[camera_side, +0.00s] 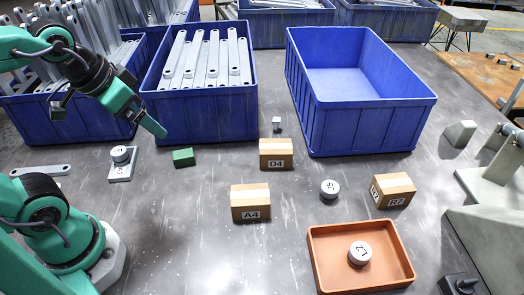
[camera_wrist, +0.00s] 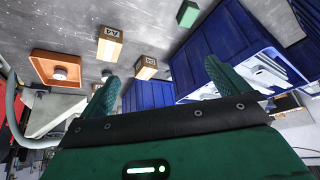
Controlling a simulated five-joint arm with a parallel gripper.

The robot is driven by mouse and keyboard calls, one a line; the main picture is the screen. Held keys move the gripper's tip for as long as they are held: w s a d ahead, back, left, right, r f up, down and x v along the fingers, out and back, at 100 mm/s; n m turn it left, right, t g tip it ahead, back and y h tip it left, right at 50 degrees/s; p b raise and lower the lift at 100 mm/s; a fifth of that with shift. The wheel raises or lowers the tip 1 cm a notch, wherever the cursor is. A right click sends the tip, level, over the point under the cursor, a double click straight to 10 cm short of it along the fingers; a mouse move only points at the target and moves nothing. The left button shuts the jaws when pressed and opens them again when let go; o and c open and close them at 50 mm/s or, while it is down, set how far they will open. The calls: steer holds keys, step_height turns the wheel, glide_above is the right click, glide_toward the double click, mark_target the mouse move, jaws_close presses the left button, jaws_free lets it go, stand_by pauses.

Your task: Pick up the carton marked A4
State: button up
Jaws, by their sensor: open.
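The carton marked A4 (camera_side: 250,204) is a small brown box with a pale tape strip, upright on the grey table left of the orange tray. My gripper (camera_side: 110,118) is raised at the upper left of the side view, in front of the blue crates and well apart from the carton. In the wrist view my gripper (camera_wrist: 161,72) has its two green fingers spread wide. Nothing is between them that I can see as held.
Carton D4 (camera_side: 276,154) stands just behind A4; carton R7 (camera_side: 393,191) is to the right. A green block (camera_side: 184,158), a grey round weight (camera_side: 329,189) and an orange tray (camera_side: 320,268) are nearby. An empty blue crate (camera_side: 372,115) stands behind.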

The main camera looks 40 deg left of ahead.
steer(key=m, duration=0.1)
steer(key=m+g, duration=0.5)
steer(key=m, duration=2)
glide_above(250, 194)
steer(key=f, duration=1.5)
steer(key=shift+a+f, duration=0.25)
steer(key=shift+d+f, duration=0.15)
steer(key=shift+f, duration=0.05)
steer(key=shift+f, duration=1.3)
steer(key=shift+f, duration=0.1)
steer(key=shift+d+f, duration=0.1)
steer(key=shift+f, duration=2.4)
